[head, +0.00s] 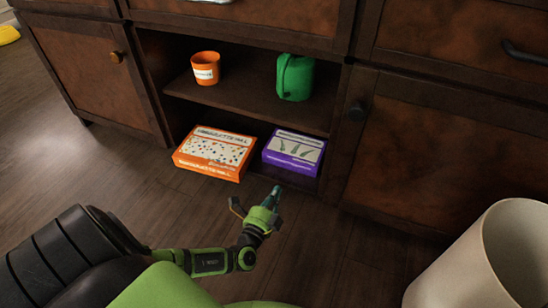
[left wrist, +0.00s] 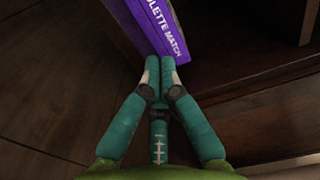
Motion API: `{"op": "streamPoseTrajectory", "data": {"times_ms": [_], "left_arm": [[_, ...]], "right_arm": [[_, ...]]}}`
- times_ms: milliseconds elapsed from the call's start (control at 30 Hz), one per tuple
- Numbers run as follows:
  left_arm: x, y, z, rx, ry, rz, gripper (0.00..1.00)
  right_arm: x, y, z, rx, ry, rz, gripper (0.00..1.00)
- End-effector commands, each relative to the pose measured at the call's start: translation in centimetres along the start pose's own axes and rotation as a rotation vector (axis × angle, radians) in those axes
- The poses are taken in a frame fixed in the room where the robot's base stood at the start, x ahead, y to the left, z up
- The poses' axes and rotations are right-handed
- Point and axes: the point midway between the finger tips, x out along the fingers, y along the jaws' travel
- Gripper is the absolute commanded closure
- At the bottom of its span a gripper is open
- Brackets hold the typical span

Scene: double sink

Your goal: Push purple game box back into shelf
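The purple game box (head: 293,152) lies flat on the bottom level of the open shelf, at its right side. In the left wrist view the purple box (left wrist: 160,25) shows its lettered side at the top of the picture. My left gripper (head: 274,194) is low in front of the purple box, a little below it in the head view. In the left wrist view its fingers (left wrist: 160,66) are pressed together with nothing between them. The fingertips are right at the box's near edge; I cannot tell whether they touch it. My right gripper is not in view.
An orange game box (head: 213,153) lies left of the purple one and sticks out at the front. An orange cup (head: 205,68) and a green watering can (head: 295,78) stand on the upper shelf. A pale bin (head: 485,262) stands at the lower right. The floor between is clear.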

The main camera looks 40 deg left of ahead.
Motion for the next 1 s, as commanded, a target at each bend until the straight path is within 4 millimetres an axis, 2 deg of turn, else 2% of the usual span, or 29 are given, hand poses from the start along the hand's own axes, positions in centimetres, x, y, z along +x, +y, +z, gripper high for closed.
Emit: {"op": "streamPoseTrajectory", "data": {"times_ms": [33, 200, 433, 633, 1000], "left_arm": [[1.3, 0.3, 0.0, 0.000, -0.001, -0.005, 1.00], [5.0, 0.3, 0.0, 0.001, -0.001, -0.004, 1.00], [8.4, 0.3, 0.0, 0.000, -0.001, -0.001, 1.00], [9.5, 0.1, 0.0, -0.001, 0.000, 0.002, 1.00], [9.5, 0.1, -0.2, -0.001, 0.000, 0.002, 1.00]], "right_arm": [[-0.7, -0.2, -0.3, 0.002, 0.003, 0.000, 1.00], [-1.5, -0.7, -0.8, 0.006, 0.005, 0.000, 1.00], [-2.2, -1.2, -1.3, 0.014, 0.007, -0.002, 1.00], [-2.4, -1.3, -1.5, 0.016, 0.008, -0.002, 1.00], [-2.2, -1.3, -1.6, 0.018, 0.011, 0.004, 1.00]]}}
